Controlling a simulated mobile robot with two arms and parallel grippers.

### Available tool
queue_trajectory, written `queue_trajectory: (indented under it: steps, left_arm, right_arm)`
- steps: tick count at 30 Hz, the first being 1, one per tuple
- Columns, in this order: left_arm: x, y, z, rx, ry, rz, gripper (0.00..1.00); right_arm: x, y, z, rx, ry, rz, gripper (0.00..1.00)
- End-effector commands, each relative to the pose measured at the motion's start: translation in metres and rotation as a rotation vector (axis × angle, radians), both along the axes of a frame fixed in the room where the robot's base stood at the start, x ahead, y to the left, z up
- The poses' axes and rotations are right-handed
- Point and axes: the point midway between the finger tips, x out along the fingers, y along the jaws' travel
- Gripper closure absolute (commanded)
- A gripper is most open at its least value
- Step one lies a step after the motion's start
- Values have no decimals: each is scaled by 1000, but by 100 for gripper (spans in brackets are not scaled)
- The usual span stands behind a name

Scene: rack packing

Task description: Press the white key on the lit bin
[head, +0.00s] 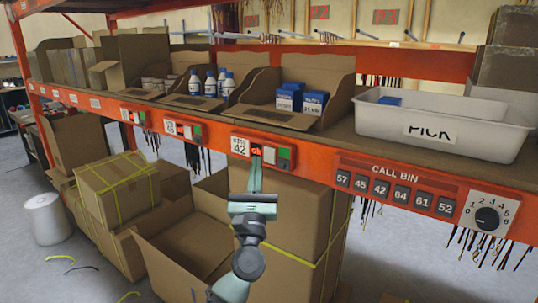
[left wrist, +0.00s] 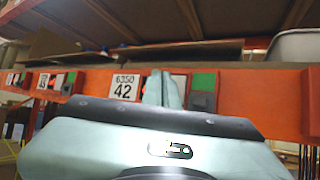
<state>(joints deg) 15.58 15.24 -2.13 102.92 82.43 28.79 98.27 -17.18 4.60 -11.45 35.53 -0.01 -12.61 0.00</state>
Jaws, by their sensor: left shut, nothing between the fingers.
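The pick module of bin 42 is on the orange shelf beam, with a white "42" label (head: 240,146), a red-lit display (head: 257,152) and a green square (head: 285,152) with a dark key below it. In the left wrist view the label (left wrist: 124,88) and green square (left wrist: 204,82) flank my fingers. My left gripper (head: 256,160) is shut and empty, its fingertips at the display's lower edge. Whether they touch the panel I cannot tell. In the left wrist view my left gripper (left wrist: 163,88) hides most of the display. No separate white key is distinguishable. My right gripper is out of view.
Similar modules (head: 184,130) sit further left on the beam. Open cartons with blue boxes (head: 302,98) and bottles stand above. A white PICK tote (head: 440,122), CALL BIN plates (head: 395,187) and a dial (head: 487,218) are at right. Cardboard boxes (head: 190,245) fill the space below.

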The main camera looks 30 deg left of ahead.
Motion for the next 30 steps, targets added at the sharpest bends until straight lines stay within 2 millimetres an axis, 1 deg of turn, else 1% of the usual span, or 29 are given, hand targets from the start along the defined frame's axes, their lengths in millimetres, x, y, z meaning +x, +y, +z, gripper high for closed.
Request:
queue_trajectory:
  steps: [6, 10, 30]
  left_arm:
    - [-22, 2, 0, -1, 2, 0, 100]
    - [-30, 3, 0, -1, 1, 1, 100]
    - [-31, 3, 0, 0, 0, 0, 100]
  right_arm:
    - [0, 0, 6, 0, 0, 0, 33]
    - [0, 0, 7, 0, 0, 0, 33]
    - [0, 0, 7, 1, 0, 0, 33]
